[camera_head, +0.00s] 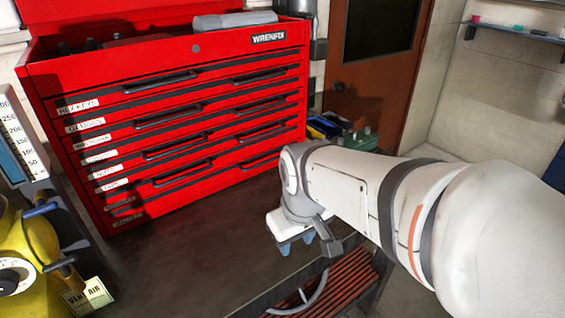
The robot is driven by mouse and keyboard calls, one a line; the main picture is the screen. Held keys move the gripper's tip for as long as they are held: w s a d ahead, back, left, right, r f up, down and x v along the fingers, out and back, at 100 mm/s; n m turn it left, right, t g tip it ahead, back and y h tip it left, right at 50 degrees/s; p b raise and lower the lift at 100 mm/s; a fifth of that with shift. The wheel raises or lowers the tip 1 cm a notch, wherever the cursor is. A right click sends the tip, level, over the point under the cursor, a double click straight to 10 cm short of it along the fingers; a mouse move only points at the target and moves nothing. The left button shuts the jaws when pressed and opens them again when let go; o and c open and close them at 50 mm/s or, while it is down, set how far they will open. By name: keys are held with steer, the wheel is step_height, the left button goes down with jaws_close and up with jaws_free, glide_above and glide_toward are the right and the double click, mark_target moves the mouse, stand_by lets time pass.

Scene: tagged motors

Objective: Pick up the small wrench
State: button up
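I cannot make out a small wrench anywhere in the head view. My gripper (297,243) hangs at the end of my white arm, above the dark worktop and in front of the red tool chest. Its two bluish fingertips point down and stand apart, with nothing visible between them. The red tool chest (190,62) stands at the back left, marked WRENFIX. Its several labelled drawers are all shut.
A yellow device (38,245) with a dial and a tag stands at the left. A red slatted surface (335,288) with a grey curved bar (303,302) lies below my gripper. Small boxes (345,128) sit right of the chest. The dark worktop (190,260) is clear in the middle.

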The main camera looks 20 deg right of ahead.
steer(key=w+d+n, duration=0.4)
steer(key=w+n, duration=0.1)
steer(key=n, duration=0.1)
steer(key=w+d+f+n+g+p, duration=0.1)
steer(key=w+d+n, duration=0.3)
steer(key=w+n, duration=0.2)
steer(key=w+d+f+n+g+p, duration=0.1)
steer(key=w+d+n, duration=0.4)
steer(key=n, duration=0.1)
steer(key=shift+w+f, duration=0.1)
steer(key=shift+w, duration=0.1)
steer(key=shift+d+f+n, duration=0.1)
steer(key=shift+f+n, duration=0.15)
steer(key=shift+n, duration=0.05)
steer(key=f, duration=0.5)
steer(key=f+p, duration=0.1)
steer(key=f, duration=0.1)
steer(key=shift+w+d+f, duration=0.15)
steer(key=shift+d+f, duration=0.1)
steer(key=shift+c, duration=0.5)
jaws_close()
